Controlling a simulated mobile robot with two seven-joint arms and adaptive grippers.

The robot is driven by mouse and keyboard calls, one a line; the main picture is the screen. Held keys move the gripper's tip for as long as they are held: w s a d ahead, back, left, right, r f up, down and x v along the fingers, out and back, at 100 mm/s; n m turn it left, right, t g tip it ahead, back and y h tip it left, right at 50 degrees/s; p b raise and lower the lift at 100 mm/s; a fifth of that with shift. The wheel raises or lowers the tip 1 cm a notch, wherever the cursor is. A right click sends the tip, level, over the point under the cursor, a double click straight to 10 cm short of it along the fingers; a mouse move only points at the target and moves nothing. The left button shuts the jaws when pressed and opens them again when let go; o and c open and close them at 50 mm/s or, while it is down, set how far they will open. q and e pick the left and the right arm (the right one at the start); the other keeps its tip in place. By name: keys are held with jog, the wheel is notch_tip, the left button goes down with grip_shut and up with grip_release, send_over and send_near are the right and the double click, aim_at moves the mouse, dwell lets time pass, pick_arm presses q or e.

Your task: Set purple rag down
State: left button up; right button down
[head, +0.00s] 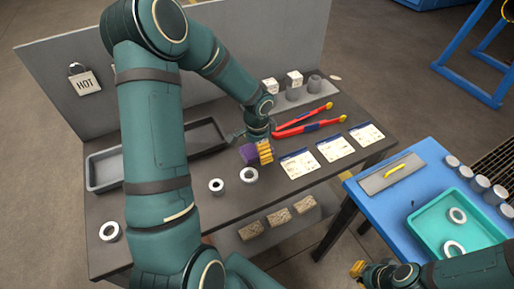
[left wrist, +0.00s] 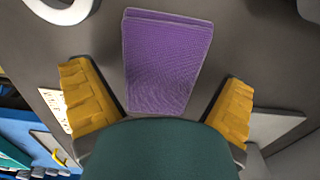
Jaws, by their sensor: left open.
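The purple rag (left wrist: 167,60) is a folded rectangle lying on the dark table in the left wrist view. In the head view the rag (head: 248,154) shows beside the yellow fingers of my left gripper (head: 263,152). In the left wrist view my left gripper (left wrist: 158,98) is open, with one finger on each side of the rag and a gap at both sides. The near end of the rag is hidden by my green gripper body. My right gripper (head: 358,268) is low in the head view, beside the blue table; its jaw opening is unclear.
White rings (head: 249,175) stand close to the rag on the dark table (head: 185,240). Red tongs (head: 310,122) and several printed cards (head: 299,163) lie to the right. A grey tray (head: 104,172) is at the left. A blue table (head: 372,205) bears a teal tray (head: 420,226).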

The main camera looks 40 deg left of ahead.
pick_arm(q)
jog(key=shift+r, duration=0.2)
notch_tip(320, 180, up, 12)
jog(key=p, duration=0.3)
jog(key=shift+d+f, duration=0.1)
jog(key=shift+f, duration=0.05)
dwell(0.5)
